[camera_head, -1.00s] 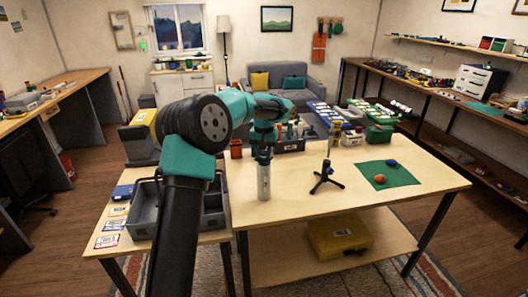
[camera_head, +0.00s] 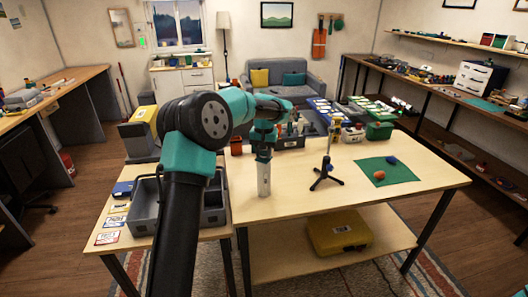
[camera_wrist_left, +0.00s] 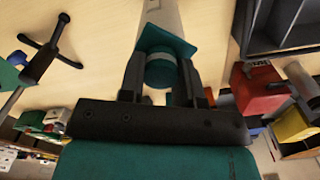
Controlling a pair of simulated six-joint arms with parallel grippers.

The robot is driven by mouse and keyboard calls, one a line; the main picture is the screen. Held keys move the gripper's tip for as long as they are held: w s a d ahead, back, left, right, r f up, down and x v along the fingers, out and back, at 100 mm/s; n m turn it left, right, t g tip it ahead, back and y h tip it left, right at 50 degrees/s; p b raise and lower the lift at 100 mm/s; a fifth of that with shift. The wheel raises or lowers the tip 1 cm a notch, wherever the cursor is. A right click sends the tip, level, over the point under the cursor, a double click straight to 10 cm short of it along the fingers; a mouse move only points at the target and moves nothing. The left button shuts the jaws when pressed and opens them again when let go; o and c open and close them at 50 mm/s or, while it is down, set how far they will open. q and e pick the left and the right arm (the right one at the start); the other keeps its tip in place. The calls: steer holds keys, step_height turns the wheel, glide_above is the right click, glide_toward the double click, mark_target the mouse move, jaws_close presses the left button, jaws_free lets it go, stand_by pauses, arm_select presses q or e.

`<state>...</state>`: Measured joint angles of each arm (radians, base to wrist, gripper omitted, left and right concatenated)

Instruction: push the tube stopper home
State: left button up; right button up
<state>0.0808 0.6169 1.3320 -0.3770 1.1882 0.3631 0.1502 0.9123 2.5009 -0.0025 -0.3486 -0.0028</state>
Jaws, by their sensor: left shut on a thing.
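A pale, slim tube (camera_head: 264,180) stands upright on the wooden table near its left front edge. My left gripper (camera_head: 263,155) points down directly over the tube's top. In the left wrist view its two dark fingers (camera_wrist_left: 161,82) are shut on the teal stopper (camera_wrist_left: 160,72), which has a grey band around it. The tube (camera_wrist_left: 165,14) runs away beyond the stopper in that view. The fingers and stopper hide the tube's mouth, so I cannot tell how deep the stopper sits.
A black tripod stand (camera_head: 326,180) is right of the tube. Farther right, a green mat (camera_head: 400,173) holds an orange ball (camera_head: 379,175) and a blue one. A grey divided tray (camera_head: 146,218) is at left. The tabletop in front of the tripod is clear.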

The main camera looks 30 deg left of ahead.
arm_select(q)
steer(key=o, duration=1)
steer(key=shift+r, duration=0.15)
step_height(320, 180, up, 17)
steer(key=shift+r, duration=0.1)
stand_by(0.5)
